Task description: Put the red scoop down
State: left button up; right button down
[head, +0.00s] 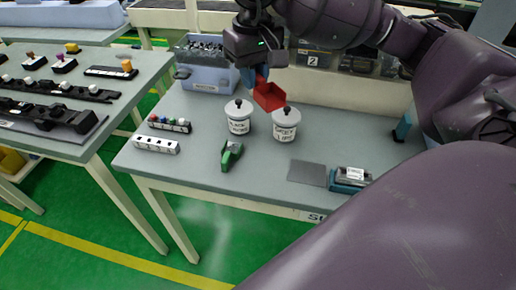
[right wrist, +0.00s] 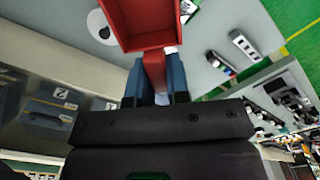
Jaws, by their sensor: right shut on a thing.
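The red scoop (head: 268,95) is held in the air above the grey table (head: 205,185), over and behind two lidded white pots. My right gripper (head: 254,78) is shut on the scoop's handle. In the right wrist view the scoop (right wrist: 150,22) points away from the gripper (right wrist: 157,80), its handle between the two blue fingers. The inside of the scoop that shows looks empty. My left gripper is not in view.
The left pot (head: 239,118) and right pot (head: 286,125) have black knobs. A green tool (head: 231,155), a white block strip (head: 156,145), a grey plate (head: 307,172) and a blue crate (head: 205,78) are on the table. Its front left corner is bare.

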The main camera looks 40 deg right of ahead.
aim_at(257, 155)
jog(key=shift+s+d+f, duration=0.1)
jog(key=shift+s+f, duration=0.05)
jog(key=shift+f, duration=0.05)
notch_tip(257, 155, down, 20)
jog(key=shift+d+r+b, duration=0.1)
jog(key=shift+r+b, duration=0.05)
jog(key=shift+b, duration=0.45)
jog(key=c, duration=1.5)
grip_release()
jog(key=shift+f, duration=0.2)
jog(key=shift+c, duration=0.2)
jog(key=o, duration=0.4)
jog(key=shift+o, duration=0.2)
jog(key=shift+r, duration=0.1)
notch_tip(257, 155, up, 12)
jog(key=shift+r+p, duration=0.15)
jog(key=shift+p, duration=0.15)
